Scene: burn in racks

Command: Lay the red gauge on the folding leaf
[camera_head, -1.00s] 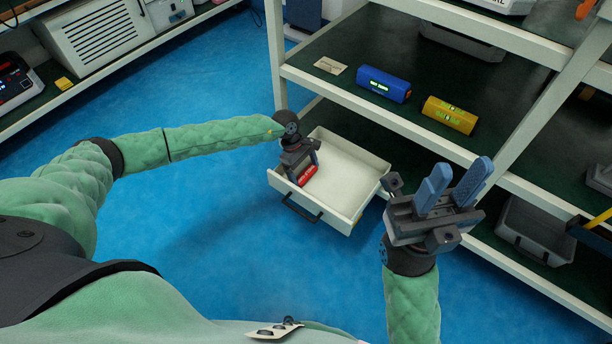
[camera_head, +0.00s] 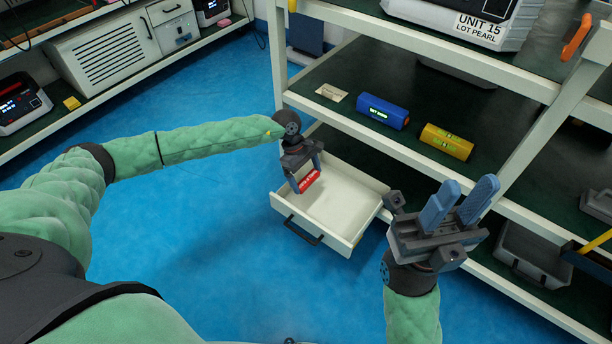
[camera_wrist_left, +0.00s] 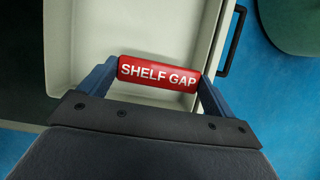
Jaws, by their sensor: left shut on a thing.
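The red gauge (camera_head: 309,181) is held between the fingers of my left gripper (camera_head: 305,178), over the open white drawer (camera_head: 340,205). In the left wrist view the red gauge (camera_wrist_left: 158,73) reads "SHELF GAP" and lies crosswise between the two blue fingertips, with the drawer's pale floor below it. Its exact height above the drawer floor is hard to tell. My right gripper (camera_head: 458,204) is open and empty, its blue fingers apart, in front of the rack at the right. I cannot make out a folding leaf for certain.
A grey bin (camera_head: 533,252) stands on the lower shelf. Blue floor left of the drawer is clear.

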